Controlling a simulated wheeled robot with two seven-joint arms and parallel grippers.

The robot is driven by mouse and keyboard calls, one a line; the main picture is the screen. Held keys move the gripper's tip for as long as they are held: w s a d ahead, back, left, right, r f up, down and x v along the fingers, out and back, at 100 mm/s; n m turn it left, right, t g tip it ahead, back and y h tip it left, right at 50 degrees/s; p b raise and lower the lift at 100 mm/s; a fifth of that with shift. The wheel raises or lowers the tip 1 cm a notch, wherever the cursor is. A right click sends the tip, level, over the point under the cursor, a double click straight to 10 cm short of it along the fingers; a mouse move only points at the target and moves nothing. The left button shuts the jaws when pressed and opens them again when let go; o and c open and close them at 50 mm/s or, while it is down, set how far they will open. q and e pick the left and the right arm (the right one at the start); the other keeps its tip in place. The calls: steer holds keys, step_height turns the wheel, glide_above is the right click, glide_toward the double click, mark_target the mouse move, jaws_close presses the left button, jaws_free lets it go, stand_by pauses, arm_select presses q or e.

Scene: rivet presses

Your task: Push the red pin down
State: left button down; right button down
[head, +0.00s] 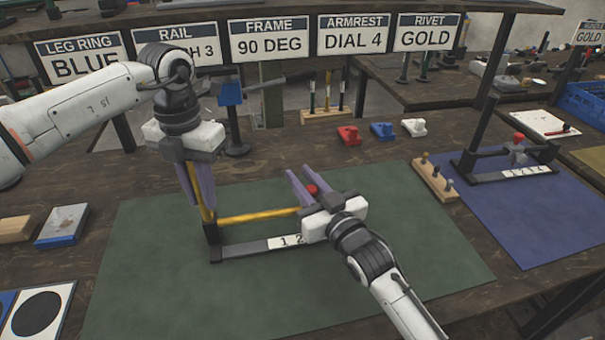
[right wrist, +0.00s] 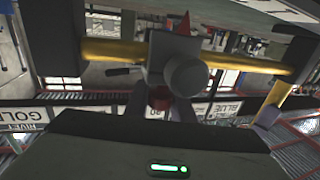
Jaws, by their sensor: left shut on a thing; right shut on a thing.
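The red pin (head: 312,190) shows in the head view beside my right gripper, above the right end of the yellow rail (head: 258,217). In the right wrist view, a small red piece (right wrist: 160,97) sits below a round grey knob (right wrist: 186,75), with the yellow rail (right wrist: 110,50) running across. My left gripper (head: 207,212) is shut on the yellow upright at the rail's left end.
A green mat (head: 400,265) lies under the press, with clear room around it. A second press on a blue mat (head: 555,215) stands at right, with a small wooden peg rack (head: 435,180) between. Signs, including the gold rivet sign (head: 427,36), hang behind.

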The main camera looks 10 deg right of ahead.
arm_select(q)
steer(key=shift+w, duration=0.1)
arm_select(e)
steer(key=c, duration=1.5)
jaws_free()
steer(key=shift+f, duration=0.3)
steer(key=shift+r, duration=0.1)
steer(key=v, duration=1.2)
arm_select(q)
steer(key=c, duration=1.7)
jaws_free()
steer(key=shift+d+r, duration=0.1)
steer(key=shift+r, duration=0.05)
steer(key=shift+o, duration=0.9)
